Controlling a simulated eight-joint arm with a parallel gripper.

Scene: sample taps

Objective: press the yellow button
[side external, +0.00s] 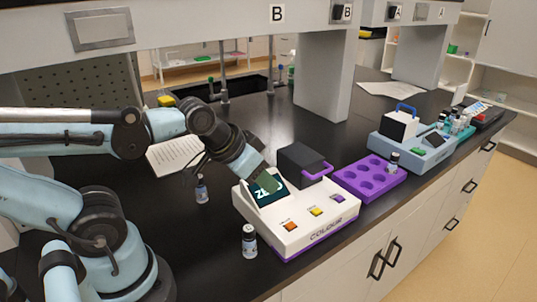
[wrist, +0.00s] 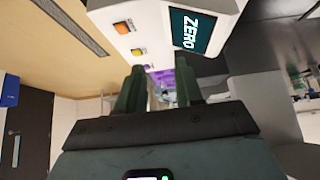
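The white colour meter (side external: 300,236) stands on the black bench with three buttons on its sloped front. The yellow button (side external: 315,211) is in the middle, between an orange button (side external: 290,225) and a purple button (side external: 338,198). The yellow button also shows in the wrist view (wrist: 137,52), ahead of the fingers. The meter's screen (wrist: 195,32) reads ZERO.
A black block with a purple handle (side external: 303,162) sits at the meter's back right. A purple vial rack (side external: 370,180) stands to the right, a blue device (side external: 415,145) beyond it. Small vials stand at the meter's front left (side external: 249,241) and behind it (side external: 201,189).

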